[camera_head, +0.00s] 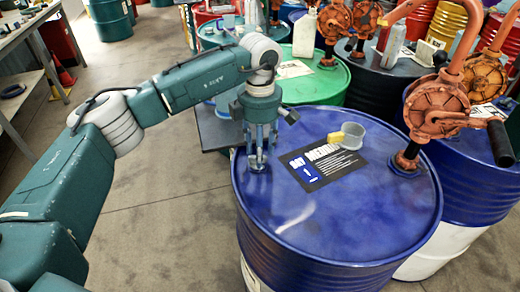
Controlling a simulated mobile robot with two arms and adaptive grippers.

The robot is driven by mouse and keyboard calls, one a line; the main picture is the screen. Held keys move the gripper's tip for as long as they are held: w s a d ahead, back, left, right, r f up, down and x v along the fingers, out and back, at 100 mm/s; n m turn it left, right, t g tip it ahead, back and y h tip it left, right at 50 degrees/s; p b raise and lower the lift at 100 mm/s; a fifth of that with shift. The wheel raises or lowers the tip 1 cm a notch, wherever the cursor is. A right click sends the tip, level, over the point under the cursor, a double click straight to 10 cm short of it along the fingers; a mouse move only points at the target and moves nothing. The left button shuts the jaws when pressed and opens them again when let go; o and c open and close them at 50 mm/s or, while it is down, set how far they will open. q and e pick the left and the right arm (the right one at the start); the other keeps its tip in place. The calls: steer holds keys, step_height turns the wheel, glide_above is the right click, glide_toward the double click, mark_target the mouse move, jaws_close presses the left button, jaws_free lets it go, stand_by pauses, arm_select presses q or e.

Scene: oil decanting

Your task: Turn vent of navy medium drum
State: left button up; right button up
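The navy drum (330,225) stands upright in the front right, its blue top facing me. My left gripper (258,166) points straight down at the left part of that top, just inside the rim. Its fingertips are at or very close to the lid. The vent is not clearly visible; the fingers cover that spot. I cannot tell whether they are closed on anything. My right gripper is not in view.
A green drum (310,82) and other drums crowd behind. Bare floor (180,210) lies left.

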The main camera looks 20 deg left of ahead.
arm_select(q)
step_height(320, 180, up, 12)
stand_by(0.5)
